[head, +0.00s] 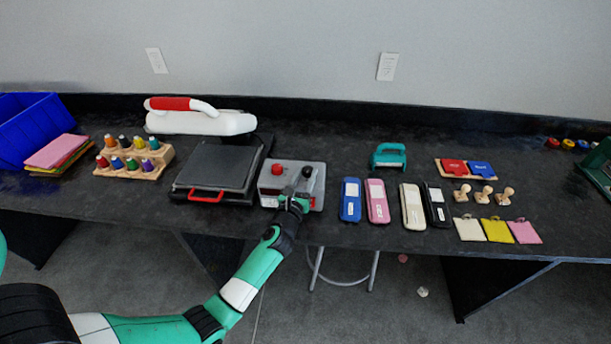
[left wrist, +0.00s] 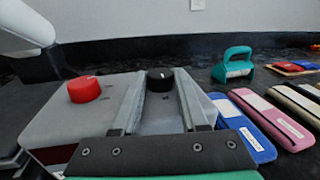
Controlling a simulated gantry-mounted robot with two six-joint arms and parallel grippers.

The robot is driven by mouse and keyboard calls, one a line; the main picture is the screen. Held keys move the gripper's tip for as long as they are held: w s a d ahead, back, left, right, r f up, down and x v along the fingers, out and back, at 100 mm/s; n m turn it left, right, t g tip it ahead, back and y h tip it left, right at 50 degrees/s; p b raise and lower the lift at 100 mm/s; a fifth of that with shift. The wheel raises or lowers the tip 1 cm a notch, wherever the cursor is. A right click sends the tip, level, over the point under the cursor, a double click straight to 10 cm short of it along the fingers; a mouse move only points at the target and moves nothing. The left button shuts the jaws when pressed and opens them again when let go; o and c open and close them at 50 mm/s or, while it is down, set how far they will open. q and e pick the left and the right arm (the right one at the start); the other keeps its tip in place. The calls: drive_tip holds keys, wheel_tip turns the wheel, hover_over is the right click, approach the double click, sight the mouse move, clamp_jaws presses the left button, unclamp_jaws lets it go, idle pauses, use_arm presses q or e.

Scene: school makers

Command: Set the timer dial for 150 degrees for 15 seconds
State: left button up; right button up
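A grey control box (head: 318,168) stands on the table in the middle of the head view. It carries a red dial (head: 277,170) on the left and a black dial (head: 307,172) on the right. In the left wrist view the red dial (left wrist: 84,89) and the black dial (left wrist: 160,80) each show a small light mark on top. Which one is the timer is not legible. My left gripper (left wrist: 160,76) is open, its fingers on either side of the black dial. Whether they touch it I cannot tell. My right gripper is not in view.
A heat press (head: 225,165) with a red handle stands left of the box, with a white and red arm (head: 200,118) behind it. Blue (head: 350,200), pink, cream and black cases lie to the right. A teal punch (head: 389,156) stands behind them.

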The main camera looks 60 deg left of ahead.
use_arm(q)
clamp_jaws()
drive_tip(key=shift+w+d+f+n+g+y+b, duration=0.15)
drive_tip(key=shift+n+g+y+b, duration=0.25)
drive_tip(key=shift+b, duration=0.35)
drive_tip(key=n+g+y+b, duration=0.1)
drive_tip(key=n+g+b, duration=0.1)
drive_tip(key=g+b, duration=0.2)
drive_tip(key=w+n+g+y+b, duration=0.1)
drive_tip(key=n+g+b, duration=0.2)
drive_tip(key=b, duration=0.3)
drive_tip(key=n+g+y+b, duration=0.2)
drive_tip(key=n+g+b, duration=0.1)
drive_tip(key=g+b, duration=0.1)
drive_tip(key=shift+w+d+f+g+b, duration=0.15)
drive_tip(key=shift+w+d+g+b, duration=0.2)
drive_tip(key=shift+g, duration=0.35)
drive_tip(key=shift+a+r+n+g+b, duration=0.15)
drive_tip(key=shift+r+n+g+b, duration=0.1)
drive_tip(key=shift+n+g+b, duration=0.75)
